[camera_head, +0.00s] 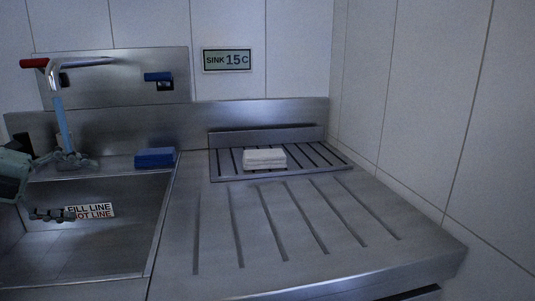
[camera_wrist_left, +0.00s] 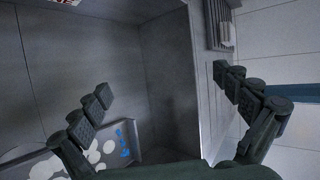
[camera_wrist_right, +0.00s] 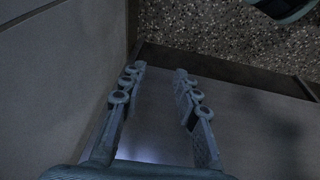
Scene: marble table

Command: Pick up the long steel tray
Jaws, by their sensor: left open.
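A long, low steel tray (camera_head: 335,164) with dark slots and a raised back edge lies at the back of the drainboard. A folded white cloth (camera_head: 264,158) sits on it. My left gripper (camera_head: 65,188) is over the sink at the far left, well away from the tray; its fingers are spread and empty, as the left wrist view (camera_wrist_left: 162,82) also shows. My right gripper (camera_wrist_right: 158,72) is not in the head view. In the right wrist view its fingers are apart with nothing between them, and no tray shows there.
The sink basin (camera_head: 120,235) is at left, with a tap (camera_head: 62,110) behind it. A blue block (camera_head: 155,158) sits on the back ledge. The grooved drainboard (camera_head: 290,265) in front of the tray is clear. A tiled wall (camera_head: 400,110) stands close at right.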

